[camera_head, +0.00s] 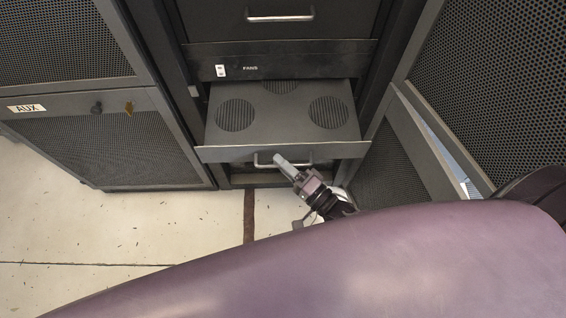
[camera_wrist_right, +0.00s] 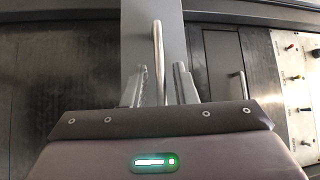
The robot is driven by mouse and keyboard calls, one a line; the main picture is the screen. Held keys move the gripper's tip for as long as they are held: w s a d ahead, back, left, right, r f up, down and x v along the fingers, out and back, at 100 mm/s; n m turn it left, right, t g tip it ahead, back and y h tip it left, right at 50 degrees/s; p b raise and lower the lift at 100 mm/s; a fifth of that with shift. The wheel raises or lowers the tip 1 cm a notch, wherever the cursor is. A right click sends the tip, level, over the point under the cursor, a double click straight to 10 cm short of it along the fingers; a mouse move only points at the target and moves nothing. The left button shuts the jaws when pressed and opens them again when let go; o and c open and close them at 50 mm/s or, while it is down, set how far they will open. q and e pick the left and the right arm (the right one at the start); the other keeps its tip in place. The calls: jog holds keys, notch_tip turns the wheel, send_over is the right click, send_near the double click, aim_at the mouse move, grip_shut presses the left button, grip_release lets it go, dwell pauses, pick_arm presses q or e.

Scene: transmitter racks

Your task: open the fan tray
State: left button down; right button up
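The fan tray (camera_head: 272,125) is a dark grey drawer with round fan grilles on top. It sticks well out of the rack below the panel marked FANS (camera_head: 250,68). Its front panel carries a metal bar handle (camera_head: 262,163); the handle also shows in the right wrist view (camera_wrist_right: 158,50). My right gripper (camera_head: 282,161) is at the handle. In the right wrist view the fingers of my right gripper (camera_wrist_right: 159,88) stand apart on either side of the bar, with gaps visible. My left gripper is not in view.
Another drawer with a handle (camera_head: 280,17) sits above the FANS panel. A mesh cabinet marked AUX (camera_head: 110,150) stands at left. A mesh door (camera_head: 490,80) stands at right. Pale floor (camera_head: 120,225) is clear in front. My purple body covers the lower view.

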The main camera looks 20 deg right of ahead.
jog(key=shift+o, duration=0.2)
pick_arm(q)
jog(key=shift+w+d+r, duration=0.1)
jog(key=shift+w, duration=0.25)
pick_arm(e)
jog(key=v, duration=0.7)
jog(key=shift+s+d, duration=0.15)
jog(key=shift+s, duration=0.2)
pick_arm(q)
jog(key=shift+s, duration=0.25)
